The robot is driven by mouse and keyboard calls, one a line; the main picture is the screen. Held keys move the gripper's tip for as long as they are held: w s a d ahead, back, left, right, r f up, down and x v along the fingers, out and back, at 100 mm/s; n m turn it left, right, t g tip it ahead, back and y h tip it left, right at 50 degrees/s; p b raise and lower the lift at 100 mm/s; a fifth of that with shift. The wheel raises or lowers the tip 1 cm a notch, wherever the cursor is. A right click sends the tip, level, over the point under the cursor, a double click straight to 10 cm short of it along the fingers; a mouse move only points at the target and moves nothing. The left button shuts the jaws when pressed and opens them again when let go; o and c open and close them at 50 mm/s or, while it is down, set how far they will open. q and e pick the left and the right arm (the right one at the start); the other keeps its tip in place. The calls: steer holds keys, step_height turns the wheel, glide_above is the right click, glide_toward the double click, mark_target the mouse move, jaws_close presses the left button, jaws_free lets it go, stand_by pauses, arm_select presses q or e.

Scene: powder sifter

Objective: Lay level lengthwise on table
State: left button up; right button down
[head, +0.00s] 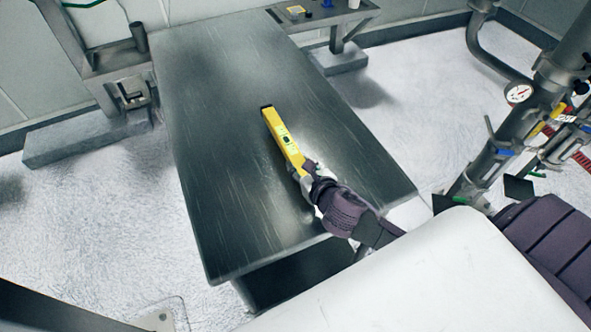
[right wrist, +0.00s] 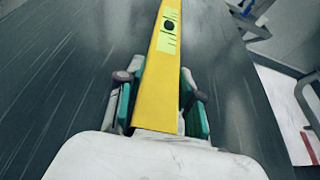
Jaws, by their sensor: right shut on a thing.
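A yellow spirit level (head: 284,139) with black ends and a vial window is over the dark metal table (head: 215,200), pointing away along the table's length at a slight slant. My right gripper (head: 302,172) is shut on its near end. In the right wrist view the level (right wrist: 163,85) runs straight out between the green-padded fingers of the right gripper (right wrist: 165,100). I cannot tell whether the level touches the table top or is just above it. My left gripper is not in view.
The rest of the table top is clear. A grey bench with a dark cup (head: 139,37) stands at the left back, and a shelf with small items (head: 296,10) at the back. Pipes with a gauge (head: 518,93) and valves stand at the right.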

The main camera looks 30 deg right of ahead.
mark_target(296, 182)
steer(key=shift+w+a+f, duration=0.35)
steer(key=shift+w+f, duration=0.05)
steer(key=shift+w, duration=0.15)
steer(key=shift+f, duration=2)
steer(key=shift+f, duration=0.1)
steer(key=c, duration=0.7)
jaws_free()
steer(key=b+v, duration=0.1)
steer(key=v, duration=1)
steer(key=shift+s, duration=0.2)
steer(key=shift+s+r, duration=0.3)
steer(key=shift+s, duration=0.05)
